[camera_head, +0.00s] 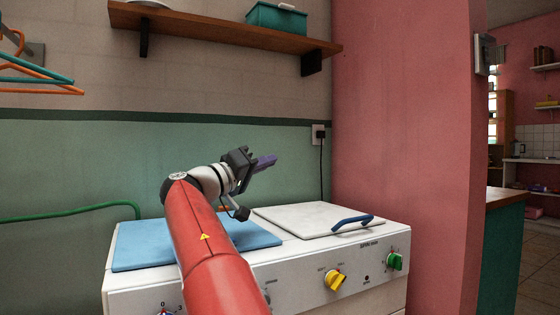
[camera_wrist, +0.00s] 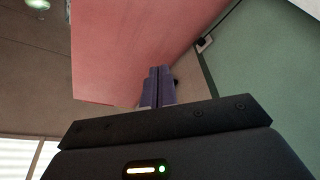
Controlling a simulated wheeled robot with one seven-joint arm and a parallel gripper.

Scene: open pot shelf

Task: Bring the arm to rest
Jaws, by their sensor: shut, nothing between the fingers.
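My gripper (camera_head: 265,162) is at the end of my red arm, raised above the white twin-tub washing machine (camera_head: 310,270) in the head view. Its purple fingers point right toward the pink wall. In the wrist view my gripper (camera_wrist: 158,75) shows its two purple fingers together, with nothing between them. The fingers appear clear of the wall and the machine. My arm hides part of the machine's front and of its blue lid.
The blue lid (camera_head: 140,245) and white lid (camera_head: 305,218) with a blue handle are closed. A wooden shelf (camera_head: 220,30) holding a teal box (camera_head: 277,18) is above. Orange hangers (camera_head: 40,88) hang at left. The pink wall (camera_head: 400,130) stands right; a doorway opens beyond.

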